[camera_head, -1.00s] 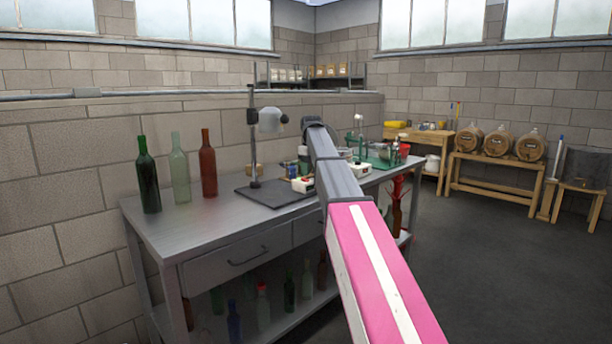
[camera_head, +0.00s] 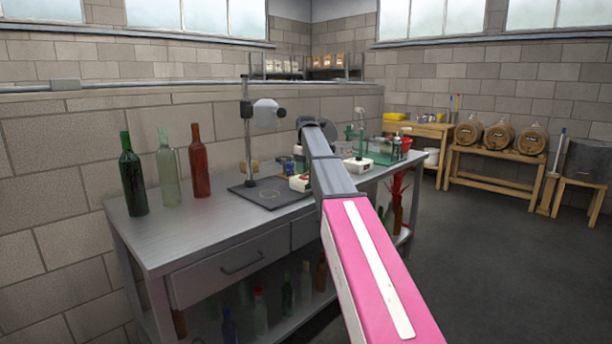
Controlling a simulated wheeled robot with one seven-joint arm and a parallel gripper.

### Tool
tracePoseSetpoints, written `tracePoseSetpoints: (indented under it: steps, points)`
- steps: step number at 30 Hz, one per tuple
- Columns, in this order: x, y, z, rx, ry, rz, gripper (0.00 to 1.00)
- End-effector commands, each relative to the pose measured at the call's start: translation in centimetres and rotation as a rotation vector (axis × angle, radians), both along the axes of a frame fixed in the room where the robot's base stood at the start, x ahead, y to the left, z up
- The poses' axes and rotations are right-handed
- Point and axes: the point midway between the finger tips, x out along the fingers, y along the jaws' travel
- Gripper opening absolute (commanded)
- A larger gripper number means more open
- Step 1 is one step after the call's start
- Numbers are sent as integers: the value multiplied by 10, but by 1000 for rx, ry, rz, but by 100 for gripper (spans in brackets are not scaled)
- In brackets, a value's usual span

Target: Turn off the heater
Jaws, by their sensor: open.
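No thing in view is clearly marked as the heater. A small white box with dark and red details (camera_head: 300,183) sits on the metal bench, partly behind my arm. A similar white box (camera_head: 357,165) stands farther right. My arm reaches over the bench from the lower right. Any contact with the stand cannot be told.
Three bottles, dark green (camera_head: 132,175), pale green (camera_head: 167,170) and red (camera_head: 200,162), stand on the left of the bench (camera_head: 165,238). A dark plate (camera_head: 268,197) lies under the stand. Barrels (camera_head: 500,137) sit on a rack at right. The right floor is clear.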

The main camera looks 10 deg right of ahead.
Motion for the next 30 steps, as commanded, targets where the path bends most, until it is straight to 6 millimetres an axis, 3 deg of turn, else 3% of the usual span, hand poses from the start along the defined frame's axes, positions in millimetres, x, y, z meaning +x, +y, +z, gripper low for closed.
tracePoseSetpoints:
  steps: [6, 17, 18, 22, 30]
  points:
    - [0, 0, -23, -1, 1, 0, 49]
    - [0, 0, -28, 0, 0, 0, 49]
    - [0, 0, -28, 0, 0, 0, 42]
    - [0, 0, -28, 0, 0, 0, 0]
    - [5, 2, -27, -39, 53, 2, 0]
